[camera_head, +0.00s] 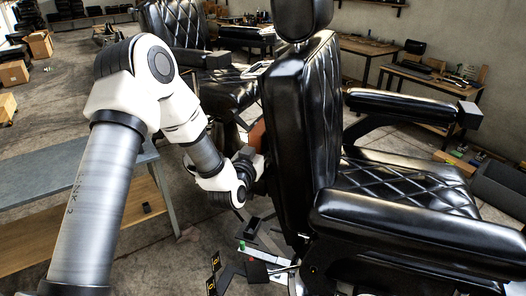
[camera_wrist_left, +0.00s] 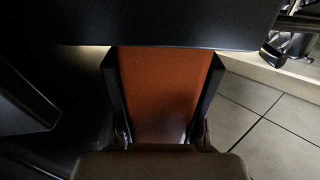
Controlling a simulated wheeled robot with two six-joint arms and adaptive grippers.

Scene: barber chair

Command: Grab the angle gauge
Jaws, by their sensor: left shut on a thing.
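My left gripper (camera_head: 248,160) is beside the rear of the near black chair's backrest (camera_head: 305,130). In the left wrist view, an orange-brown flat-faced thing (camera_wrist_left: 165,90) sits between the two dark fingers of my left gripper (camera_wrist_left: 163,100), which are shut on it. It fits the angle gauge, but no markings show. In the head view, only a small orange-brown patch of it (camera_head: 257,133) shows, partly hidden by the backrest and gripper. A black surface hides its far end in the wrist view. My right gripper is not in view.
A grey-topped workbench (camera_head: 70,190) stands at left. A second black chair (camera_head: 215,85) is behind the gripper. Loose dark parts (camera_head: 250,228) lie on the floor below. Tables with tools line the right wall. Open floor lies at upper left.

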